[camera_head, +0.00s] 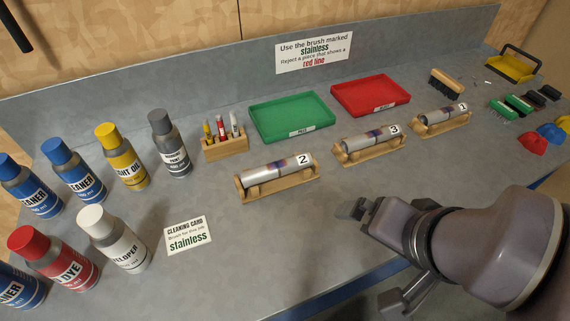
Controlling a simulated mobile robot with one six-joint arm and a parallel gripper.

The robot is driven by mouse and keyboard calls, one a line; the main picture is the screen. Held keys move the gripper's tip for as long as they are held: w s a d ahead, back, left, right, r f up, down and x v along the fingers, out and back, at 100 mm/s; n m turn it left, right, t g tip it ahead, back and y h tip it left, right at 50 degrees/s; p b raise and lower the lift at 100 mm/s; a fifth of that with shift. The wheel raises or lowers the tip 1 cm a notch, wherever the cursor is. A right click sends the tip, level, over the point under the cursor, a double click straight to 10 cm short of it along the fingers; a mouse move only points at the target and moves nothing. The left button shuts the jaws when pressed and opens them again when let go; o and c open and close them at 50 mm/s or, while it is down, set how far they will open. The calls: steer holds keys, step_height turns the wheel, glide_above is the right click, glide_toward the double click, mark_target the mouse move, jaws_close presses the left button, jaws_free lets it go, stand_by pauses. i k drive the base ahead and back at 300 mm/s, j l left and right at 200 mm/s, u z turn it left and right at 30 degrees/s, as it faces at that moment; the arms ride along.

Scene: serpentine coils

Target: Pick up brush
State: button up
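A wooden-backed brush with dark bristles (446,79) lies at the back, right of the red tray. Several brush-like blocks lie at the far right, including a green one (519,104) and a black one (549,92); their markings are too small to read. A sign (314,51) says to use the brush marked stainless and reject a piece showing a red line. A cleaning card (188,235) also says stainless. My gripper (372,255) is at the front right, its two fingers apart and nothing between them, away from the brushes.
Metal cylinders 2 (279,171), 3 (368,139) and 1 (440,114) rest on wooden cradles. Behind are a green tray (290,117) and a red tray (370,94). Bottles (122,155) crowd the left; a pen holder (225,149) stands beside.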

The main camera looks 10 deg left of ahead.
mark_target(506, 114)
steer(key=i+l+u, duration=0.25)
steer(key=l, duration=0.75)
steer(key=i+l+u, duration=0.3)
steer(key=l, duration=0.8)
steer(key=i+l+u, duration=0.25)
steer(key=l, duration=0.85)
steer(key=l+u, duration=0.25)
steer(key=l, duration=0.9)
